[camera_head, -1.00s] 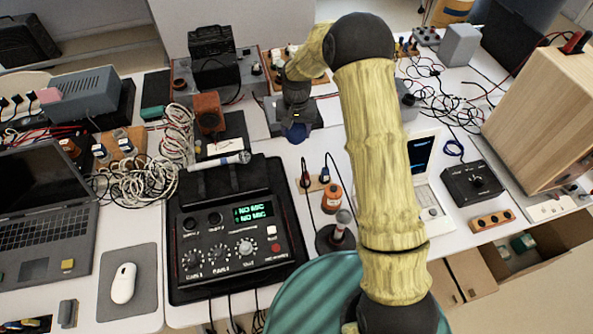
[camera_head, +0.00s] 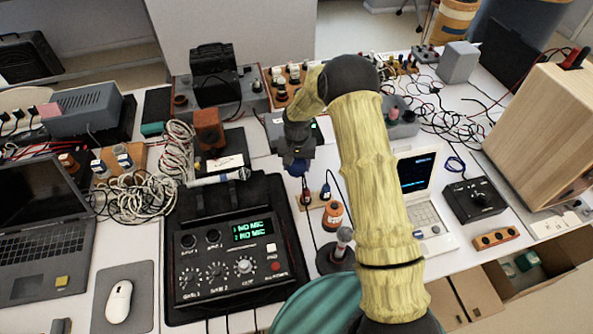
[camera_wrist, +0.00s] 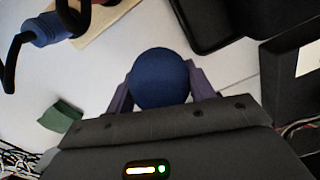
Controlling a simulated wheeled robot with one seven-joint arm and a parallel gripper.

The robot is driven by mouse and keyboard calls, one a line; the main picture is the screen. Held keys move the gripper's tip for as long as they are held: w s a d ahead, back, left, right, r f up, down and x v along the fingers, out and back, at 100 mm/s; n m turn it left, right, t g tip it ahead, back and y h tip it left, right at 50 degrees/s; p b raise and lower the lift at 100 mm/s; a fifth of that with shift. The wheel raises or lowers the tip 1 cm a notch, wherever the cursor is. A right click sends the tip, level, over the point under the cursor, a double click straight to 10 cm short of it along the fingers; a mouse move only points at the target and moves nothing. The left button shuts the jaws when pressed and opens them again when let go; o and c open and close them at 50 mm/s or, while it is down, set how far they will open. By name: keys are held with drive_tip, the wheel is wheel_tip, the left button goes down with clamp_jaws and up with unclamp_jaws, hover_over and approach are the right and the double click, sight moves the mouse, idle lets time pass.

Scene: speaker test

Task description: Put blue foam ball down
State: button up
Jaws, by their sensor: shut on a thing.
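The blue foam ball (camera_wrist: 160,78) is between the two fingers of my gripper (camera_wrist: 160,92) in the wrist view, and the fingers are shut on it. In the head view my gripper (camera_head: 297,165) points down over the white table, just right of the black mixer's case. The ball is mostly hidden there under the gripper. White table surface shows around the ball in the wrist view; I cannot tell whether the ball touches it.
The black mixer (camera_head: 230,250) stands left of my gripper, with a microphone (camera_head: 218,177) behind it. A white laptop (camera_head: 425,205) stands to the right.

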sight(297, 171)
drive_tip(key=shift+f, duration=1.9)
drive_tip(key=shift+f, duration=0.1)
drive_tip(key=o, duration=0.7)
drive_tip(key=shift+c, duration=0.2)
wheel_tip(297, 171, up, 12)
drive_tip(key=shift+r+b, duration=0.1)
drive_tip(key=shift+b, duration=0.45)
